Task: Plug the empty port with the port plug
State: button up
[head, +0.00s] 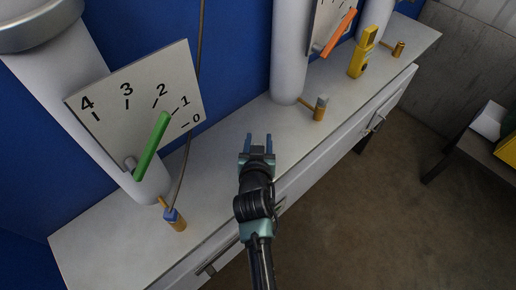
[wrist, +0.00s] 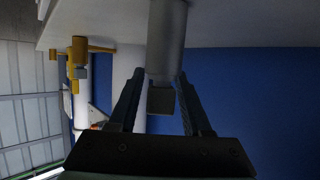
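I cannot tell how far off those are. A brass fitting with a grey top (head: 320,107) is right of my gripper. A small brass fitting (head: 398,49) is at the far right. I cannot tell which is the empty port, or which piece is the plug.
The white bench (head: 215,165) has clear surface around my gripper. Tall pale columns (head: 291,50) stand along the blue wall. A dial plate (head: 140,85) with a green pointer is at left. A yellow device (head: 361,55) stands at right. A dark table (head: 470,140) is farther right.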

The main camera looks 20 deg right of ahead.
grip_shut()
